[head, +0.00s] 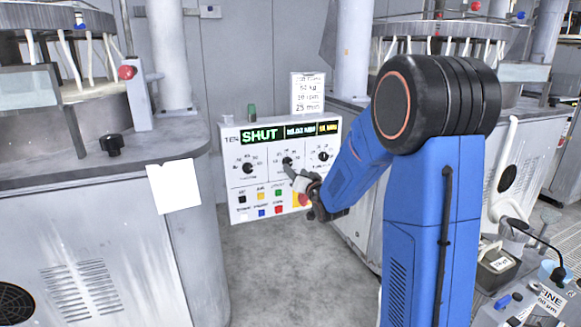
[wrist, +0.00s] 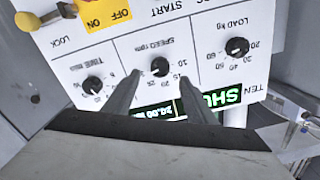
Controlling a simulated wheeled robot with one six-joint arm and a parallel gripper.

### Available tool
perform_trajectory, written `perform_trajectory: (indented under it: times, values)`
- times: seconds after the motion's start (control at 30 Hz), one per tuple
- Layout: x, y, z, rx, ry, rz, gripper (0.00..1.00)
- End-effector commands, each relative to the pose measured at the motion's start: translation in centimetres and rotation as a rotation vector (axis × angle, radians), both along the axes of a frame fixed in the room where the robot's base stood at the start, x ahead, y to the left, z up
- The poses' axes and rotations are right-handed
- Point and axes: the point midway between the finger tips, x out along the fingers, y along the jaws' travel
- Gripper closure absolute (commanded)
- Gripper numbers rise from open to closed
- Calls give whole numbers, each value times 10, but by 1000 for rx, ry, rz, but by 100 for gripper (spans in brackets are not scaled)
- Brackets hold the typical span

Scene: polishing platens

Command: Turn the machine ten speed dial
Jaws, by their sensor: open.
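The machine ten control panel (head: 232,205) is a white box with a lit display reading SHUT in green and three black dials. The speed dial (head: 287,161) is the middle one; in the wrist view the panel is upside down and the dial (wrist: 160,67) sits under the label SPEED rpm. My gripper (head: 291,175) is open in front of it. In the wrist view its two fingertips (wrist: 158,77) lie either side of the speed dial, with a gap to each side. I cannot tell how deep they reach around it. Nothing is held.
The load dial (wrist: 237,47) and time dial (wrist: 93,85) flank the speed dial closely. Coloured buttons (head: 262,197) and a yellow ON/OFF plate (wrist: 104,14) lie below the dials. A grey polishing machine (head: 100,250) stands left; a sign (head: 308,92) stands above the panel.

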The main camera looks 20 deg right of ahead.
Motion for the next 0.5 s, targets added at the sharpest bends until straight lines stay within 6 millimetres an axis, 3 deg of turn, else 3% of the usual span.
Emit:
perform_trajectory:
  times: [0.23, 0.5]
  values:
    - [41, 1, -1, 0, 1, 0, 49]
    - [63, 0, -1, 0, 1, 0, 49]
